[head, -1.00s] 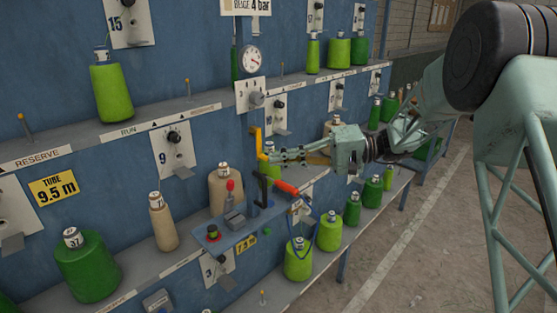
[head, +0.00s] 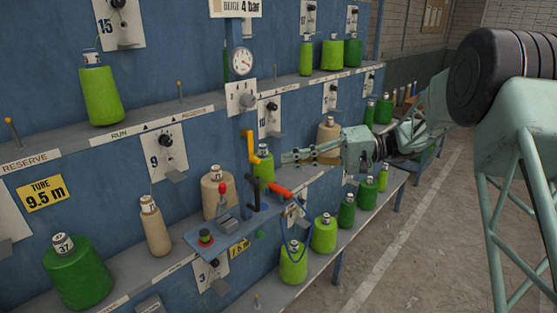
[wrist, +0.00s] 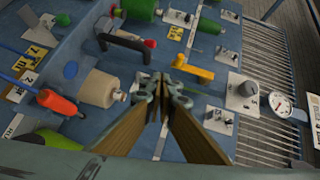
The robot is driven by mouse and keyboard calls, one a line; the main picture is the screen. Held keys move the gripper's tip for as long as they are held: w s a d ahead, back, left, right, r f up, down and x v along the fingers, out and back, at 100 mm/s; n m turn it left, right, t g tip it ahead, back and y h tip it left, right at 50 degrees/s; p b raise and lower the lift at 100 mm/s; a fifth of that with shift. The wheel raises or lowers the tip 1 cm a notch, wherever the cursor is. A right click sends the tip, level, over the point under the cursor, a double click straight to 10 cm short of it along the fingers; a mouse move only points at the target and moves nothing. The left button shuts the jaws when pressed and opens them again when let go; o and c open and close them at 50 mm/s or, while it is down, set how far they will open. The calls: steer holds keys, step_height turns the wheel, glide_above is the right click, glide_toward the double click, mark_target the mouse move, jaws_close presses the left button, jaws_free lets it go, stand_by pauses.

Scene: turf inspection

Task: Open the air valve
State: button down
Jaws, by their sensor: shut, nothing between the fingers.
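A yellow cranked handle (head: 246,146) stands on the blue post below the round gauge (head: 241,61); it looks like the air valve's lever. In the wrist view the yellow handle (wrist: 193,70) lies just right of and beyond my fingertips. My gripper (head: 285,158) is shut and empty, to the right of the handle with a gap between them. In the wrist view my gripper (wrist: 158,82) shows its two fingers meeting at the tips. The gauge also shows in the wrist view (wrist: 280,103). The needle reading is too small to tell.
A black handle (head: 252,187) and an orange-red tool (head: 279,189) with a blue hose are below the yellow handle. A small bench panel (head: 222,229) with a red-topped lever juts out there. Green and tan bobbins line the shelves. The floor at right is clear.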

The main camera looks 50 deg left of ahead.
steer(key=f+v, duration=0.1)
steer(key=v, duration=0.6)
steer(key=shift+f, duration=0.4)
stand_by(0.3)
steer(key=s+d+r+m+t+h, duration=0.1)
steer(key=s+d+r+m+t, duration=0.2)
steer(key=d, duration=1)
steer(key=s+d+r+m+t+h, duration=0.1)
steer(key=d+r+t+h, duration=0.15)
steer(key=d+r, duration=0.7)
steer(key=s+d+m+t+h, duration=0.15)
steer(key=d+t, duration=0.25)
steer(key=d, duration=1.2)
steer(key=s+d+f+m+t+h, duration=0.1)
steer(key=s+d+m+t, duration=0.1)
steer(key=s+d, duration=0.5)
steer(key=s+d+f+m+t+h, duration=0.1)
steer(key=s+d, duration=0.7)
steer(key=d, duration=0.8)
steer(key=s+d+f+m+t+h, duration=0.2)
steer(key=s+d, duration=0.6)
steer(key=d, duration=0.4)
steer(key=shift+m+t+h, duration=0.65)
steer(key=shift+t+h, duration=0.05)
steer(key=shift+t, duration=0.45)
